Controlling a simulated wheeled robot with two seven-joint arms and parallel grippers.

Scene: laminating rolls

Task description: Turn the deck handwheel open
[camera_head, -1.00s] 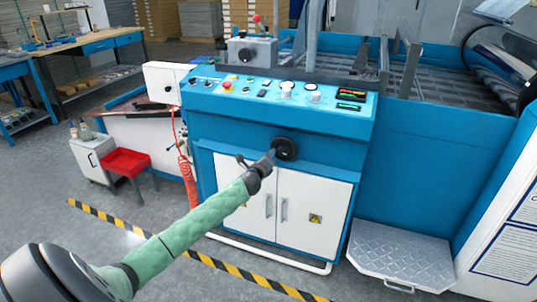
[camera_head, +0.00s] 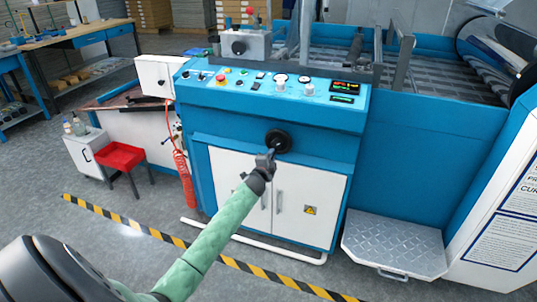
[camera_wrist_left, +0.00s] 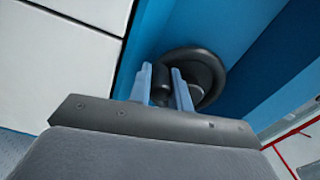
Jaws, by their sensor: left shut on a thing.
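The black deck handwheel (camera_head: 278,140) sits on the blue front of the machine, above the white cabinet doors. My left gripper (camera_head: 272,153) reaches it from below, with its arm coming in from the lower left. In the left wrist view the handwheel (camera_wrist_left: 212,70) shows as a dark ring, and the left gripper (camera_wrist_left: 163,88) has its two blue-grey fingers on either side of a dark knob at the wheel's near edge, shut on it. The wheel's hub is partly hidden by the fingers. My right gripper is not in view.
The control panel (camera_head: 270,85) with buttons and dials lies above the wheel. White cabinet doors (camera_head: 310,198) with handles are below it. Striped tape (camera_head: 150,232) crosses the floor.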

